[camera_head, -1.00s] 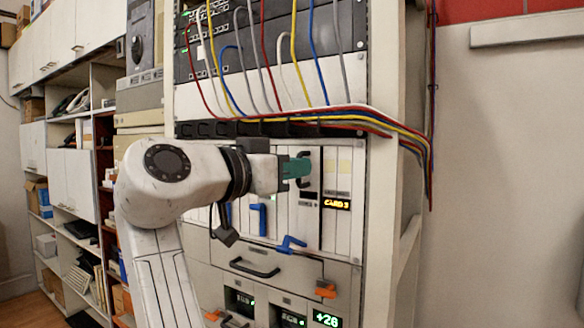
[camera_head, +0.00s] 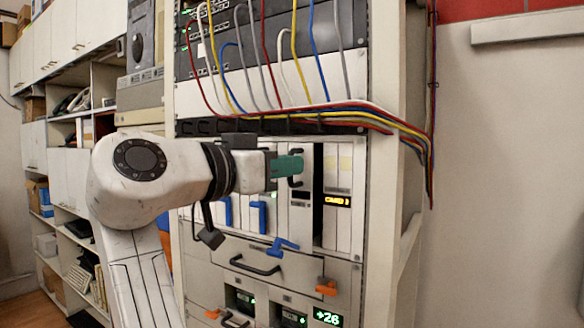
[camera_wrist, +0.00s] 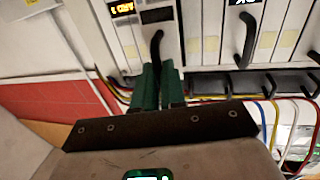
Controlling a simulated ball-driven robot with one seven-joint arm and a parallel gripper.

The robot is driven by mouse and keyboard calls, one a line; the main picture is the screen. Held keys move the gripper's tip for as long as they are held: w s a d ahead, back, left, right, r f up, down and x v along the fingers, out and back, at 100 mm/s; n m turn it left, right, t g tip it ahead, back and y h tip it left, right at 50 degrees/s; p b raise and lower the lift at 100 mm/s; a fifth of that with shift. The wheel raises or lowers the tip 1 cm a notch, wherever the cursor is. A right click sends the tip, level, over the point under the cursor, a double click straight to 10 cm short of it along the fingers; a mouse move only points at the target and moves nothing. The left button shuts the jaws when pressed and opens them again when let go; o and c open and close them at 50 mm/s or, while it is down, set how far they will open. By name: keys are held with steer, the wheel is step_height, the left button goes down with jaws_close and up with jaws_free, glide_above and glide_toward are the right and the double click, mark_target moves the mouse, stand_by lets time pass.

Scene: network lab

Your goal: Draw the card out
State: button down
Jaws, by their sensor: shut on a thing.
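The card (camera_head: 299,222) has a pale, narrow front with a black bow handle (camera_head: 297,181) near its top. It stands forward of its neighbours in the rack, and a dark strip shows along its right side. My gripper (camera_head: 291,167) has green fingers shut on the handle. In the wrist view the green fingers (camera_wrist: 158,84) close around the lower part of the black handle (camera_wrist: 156,45), with the card's front (camera_wrist: 172,42) behind it. An amber display (camera_head: 338,201) sits right of the card. A blue lever (camera_head: 283,247) sticks out below the card.
Upright blue levers (camera_head: 260,217) stand on the panels to the left. Below is a drawer with a black handle (camera_head: 254,266) and an orange latch (camera_head: 326,287). Bundled cables (camera_head: 370,119) run across just above the cards. The rack post (camera_head: 393,150) is at the right.

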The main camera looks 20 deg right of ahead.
steer(key=shift+v, duration=1)
steer(key=c, duration=1.2)
jaws_free()
steer(key=shift+s+d, duration=0.1)
steer(key=shift+s, duration=0.05)
steer(key=b+v, duration=0.3)
steer(key=v, duration=0.7)
steer(key=shift+s+a, duration=0.15)
steer(key=shift+a, duration=0.25)
